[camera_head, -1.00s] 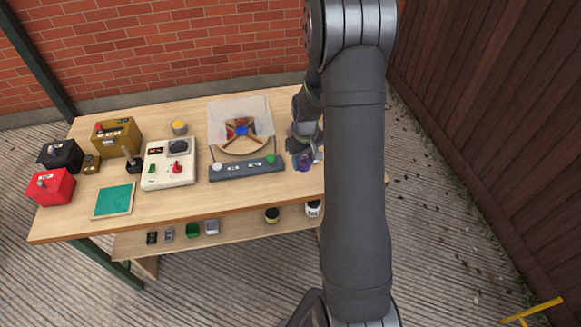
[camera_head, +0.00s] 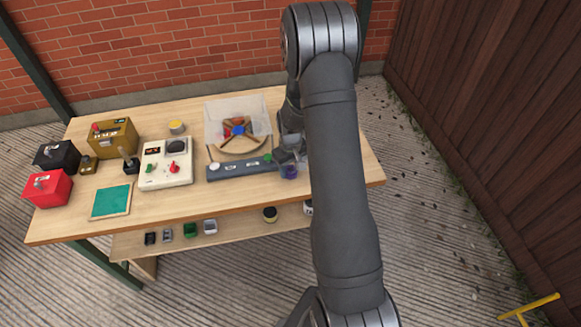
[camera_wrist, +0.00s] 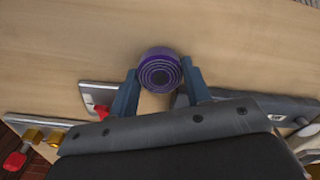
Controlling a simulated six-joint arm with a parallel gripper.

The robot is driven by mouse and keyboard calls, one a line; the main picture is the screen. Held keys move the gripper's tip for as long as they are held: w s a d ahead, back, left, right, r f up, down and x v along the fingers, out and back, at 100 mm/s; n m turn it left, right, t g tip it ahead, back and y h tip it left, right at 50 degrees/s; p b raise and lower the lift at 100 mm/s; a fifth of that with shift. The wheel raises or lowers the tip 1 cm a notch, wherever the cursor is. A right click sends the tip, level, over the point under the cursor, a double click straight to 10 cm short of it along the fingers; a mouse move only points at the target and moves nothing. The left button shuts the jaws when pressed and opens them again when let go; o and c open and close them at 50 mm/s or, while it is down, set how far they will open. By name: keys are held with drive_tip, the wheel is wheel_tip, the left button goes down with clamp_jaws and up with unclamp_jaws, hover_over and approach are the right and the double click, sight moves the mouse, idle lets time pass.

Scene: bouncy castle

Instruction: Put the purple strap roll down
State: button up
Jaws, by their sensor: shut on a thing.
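The purple strap roll (camera_wrist: 159,72) is a coiled purple cylinder seen end-on in the wrist view. My gripper (camera_wrist: 160,84) is shut on it, with one blue-grey finger on each side. In the head view the roll (camera_head: 289,172) shows at the tip of my gripper (camera_head: 289,158), over the right part of the wooden table (camera_head: 230,194). It is close to the right end of the dark grey bar with the green knob. I cannot tell whether the roll touches the tabletop.
Left of the roll are the long grey bar (camera_head: 235,170), a clear-covered spinner (camera_head: 238,128) and a cream control box (camera_head: 166,164). Red (camera_head: 47,188), black and brown boxes stand at the far left. A lower shelf holds small items.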

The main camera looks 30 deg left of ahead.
sight(291, 169)
drive_tip(key=o, duration=1)
wheel_tip(291, 169, up, 12)
wheel_tip(291, 169, down, 12)
drive_tip(key=shift+f, duration=0.25)
drive_tip(key=shift+r, duration=1.45)
